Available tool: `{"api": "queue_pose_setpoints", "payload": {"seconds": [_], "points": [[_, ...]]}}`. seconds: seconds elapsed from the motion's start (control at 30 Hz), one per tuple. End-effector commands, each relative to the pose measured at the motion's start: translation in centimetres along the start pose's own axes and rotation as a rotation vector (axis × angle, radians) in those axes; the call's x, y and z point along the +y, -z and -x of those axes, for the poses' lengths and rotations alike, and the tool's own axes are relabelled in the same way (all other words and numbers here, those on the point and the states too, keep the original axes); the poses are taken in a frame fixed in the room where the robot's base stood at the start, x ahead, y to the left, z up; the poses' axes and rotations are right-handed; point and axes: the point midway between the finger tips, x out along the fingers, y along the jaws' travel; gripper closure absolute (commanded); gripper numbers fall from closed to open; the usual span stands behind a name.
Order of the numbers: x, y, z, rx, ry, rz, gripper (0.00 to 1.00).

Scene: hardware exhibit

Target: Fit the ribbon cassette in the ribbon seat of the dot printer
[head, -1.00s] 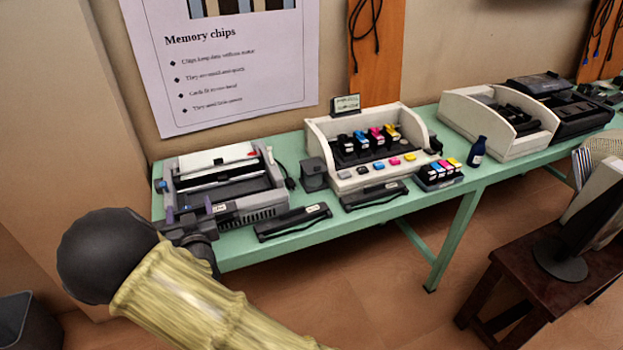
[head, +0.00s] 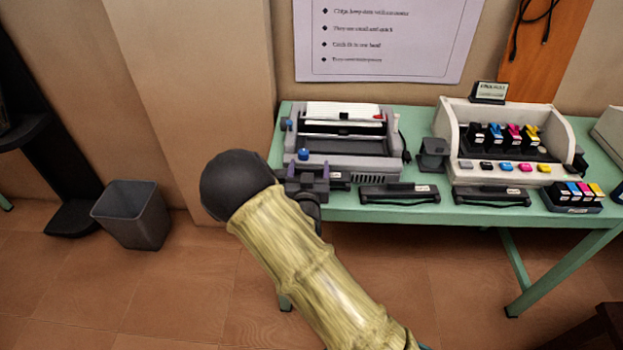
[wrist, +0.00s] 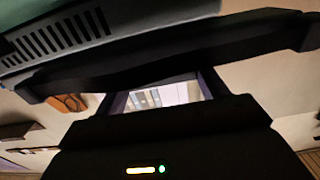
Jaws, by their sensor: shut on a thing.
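The dot printer (head: 368,163) is a grey machine with white paper at its back, at the left end of the green table. Dark bars cross its open middle; I cannot tell the ribbon seat's exact outline. My gripper (head: 308,172), with purple fingers, is at the printer's front left corner. It is shut on the ribbon cassette (wrist: 170,52), a long dark bar with bent ends that spans the wrist view. In the head view only a labelled dark part of the cassette (head: 339,177) shows, in front of the printer; my arm hides the rest.
Two similar dark cassettes (head: 400,193) (head: 490,196) lie along the table's front edge. A small dark block (head: 433,154) stands right of the printer. Farther right are a white inkjet unit (head: 505,172) and a tray of ink cartridges (head: 572,207). A grey bin (head: 133,222) is on the floor.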

Motion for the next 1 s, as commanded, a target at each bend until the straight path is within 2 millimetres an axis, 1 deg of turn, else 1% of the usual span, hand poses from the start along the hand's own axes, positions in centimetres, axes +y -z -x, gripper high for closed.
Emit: {"api": "queue_pose_setpoints", "payload": {"seconds": [0.27,0.37,0.47,0.6,0.7,1.0], "points": [[0.0,-0.1,0.0,0.002,-0.001,-0.001,0.52],[0.0,-0.5,0.0,0.0,0.0,0.0,0.52],[0.1,-1.7,0.0,-0.001,-0.001,0.002,0.52],[0.7,-3.7,-0.2,0.0,-0.011,0.003,0.52],[0.9,-4.3,-0.3,0.001,-0.015,0.0,0.52],[0.2,-4.5,-0.1,0.001,-0.004,-0.002,0.52]]}}
